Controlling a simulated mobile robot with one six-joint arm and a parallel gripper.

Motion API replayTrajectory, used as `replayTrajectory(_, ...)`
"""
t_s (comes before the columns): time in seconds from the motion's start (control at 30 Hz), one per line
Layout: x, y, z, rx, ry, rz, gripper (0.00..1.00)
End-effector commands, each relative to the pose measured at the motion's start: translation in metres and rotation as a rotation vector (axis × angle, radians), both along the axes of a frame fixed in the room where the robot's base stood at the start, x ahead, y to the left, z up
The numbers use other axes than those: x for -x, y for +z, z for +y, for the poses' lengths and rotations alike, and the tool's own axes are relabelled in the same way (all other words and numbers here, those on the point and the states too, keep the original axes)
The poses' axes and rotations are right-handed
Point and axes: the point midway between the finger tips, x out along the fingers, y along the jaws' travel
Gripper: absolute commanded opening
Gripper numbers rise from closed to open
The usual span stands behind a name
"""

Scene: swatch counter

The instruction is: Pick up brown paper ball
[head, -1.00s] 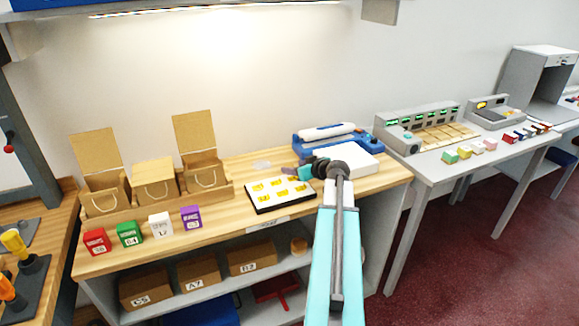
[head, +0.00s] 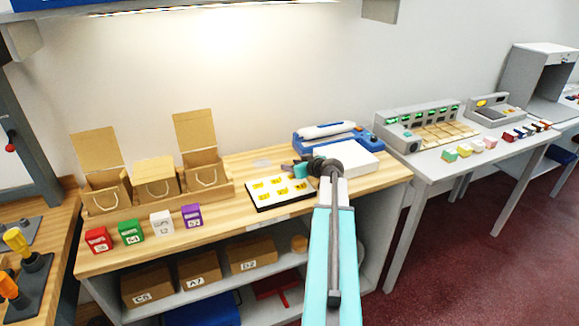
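I cannot make out a brown paper ball for certain. A small rounded tan-brown item (head: 299,244) sits on the upper shelf under the wooden counter, partly beside my arm; it is too small to tell whether it is crumpled paper. My gripper (head: 288,169) is at the end of my teal and grey arm, above the counter behind the white card tray. Its fingers are small and mostly hidden by the wrist, so I cannot see whether they are open or hold anything.
The wooden counter (head: 245,221) holds a white tray with yellow cards (head: 253,199), cardboard boxes (head: 156,178), coloured cartons (head: 131,232) and a blue machine (head: 303,145). A grey table (head: 436,176) stands to the right.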

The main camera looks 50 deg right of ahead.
Motion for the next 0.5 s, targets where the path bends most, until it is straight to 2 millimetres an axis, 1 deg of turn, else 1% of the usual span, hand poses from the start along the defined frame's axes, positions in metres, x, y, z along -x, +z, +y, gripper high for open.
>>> replayTrajectory(0.03,0.0001,0.0,-0.0001,0.0,0.0,0.0,0.26)
replayTrajectory(0.1,0.0001,0.0001,-0.0002,0.0,0.0,0.0,0.14)
replayTrajectory(0.13,0.0001,0.0001,-0.0002,0.0,0.0,0.0,0.1)
replayTrajectory(0.5,0.0001,0.0,-0.0001,0.0,0.0,0.0,0.08)
